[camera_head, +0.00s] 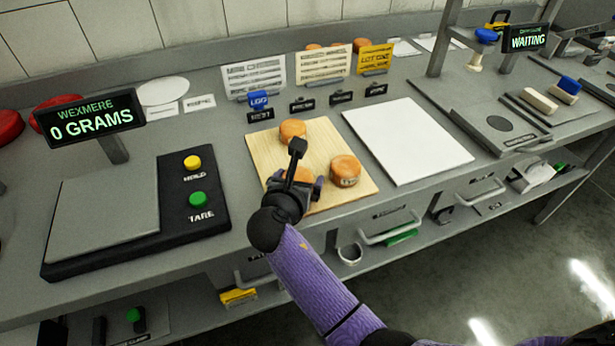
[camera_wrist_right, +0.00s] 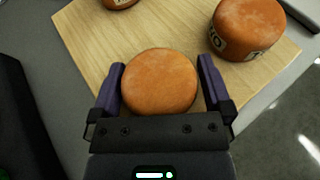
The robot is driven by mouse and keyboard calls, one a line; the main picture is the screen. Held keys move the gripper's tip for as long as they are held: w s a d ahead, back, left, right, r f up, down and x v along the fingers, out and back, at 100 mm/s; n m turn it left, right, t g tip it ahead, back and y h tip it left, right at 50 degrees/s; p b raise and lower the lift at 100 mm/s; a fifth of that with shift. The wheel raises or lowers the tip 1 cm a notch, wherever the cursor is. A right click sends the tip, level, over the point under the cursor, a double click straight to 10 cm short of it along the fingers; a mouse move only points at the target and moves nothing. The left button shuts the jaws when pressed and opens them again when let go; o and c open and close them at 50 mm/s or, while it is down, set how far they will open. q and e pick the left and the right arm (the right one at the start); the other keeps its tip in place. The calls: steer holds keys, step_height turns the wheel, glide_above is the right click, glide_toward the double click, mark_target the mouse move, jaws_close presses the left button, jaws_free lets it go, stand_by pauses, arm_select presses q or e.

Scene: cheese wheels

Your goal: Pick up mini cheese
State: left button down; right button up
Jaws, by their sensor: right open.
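Three small orange cheese wheels are on a wooden board (camera_head: 262,148). One cheese (camera_head: 292,130) is at the back of the board, and one labelled cheese (camera_head: 345,170) is at the right. The third cheese (camera_wrist_right: 159,82) is between the open fingers of my right gripper (camera_wrist_right: 160,88) in the right wrist view. In the head view my right gripper (camera_head: 296,178) hides most of that cheese. A finger is on each side of it, with a small gap showing on the right; contact on the left is unclear. My left gripper is not in view.
A scale (camera_head: 105,205) with a display reading 0 GRAMS (camera_head: 92,120) stands left of the board. A white sheet (camera_head: 405,140) lies to the right. Small signs (camera_head: 302,104) and upright cards (camera_head: 323,66) stand behind the board. Drawer handles (camera_head: 392,228) line the counter front.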

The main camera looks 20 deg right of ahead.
steer(key=shift+s+a+r, duration=0.15)
steer(key=c, duration=1)
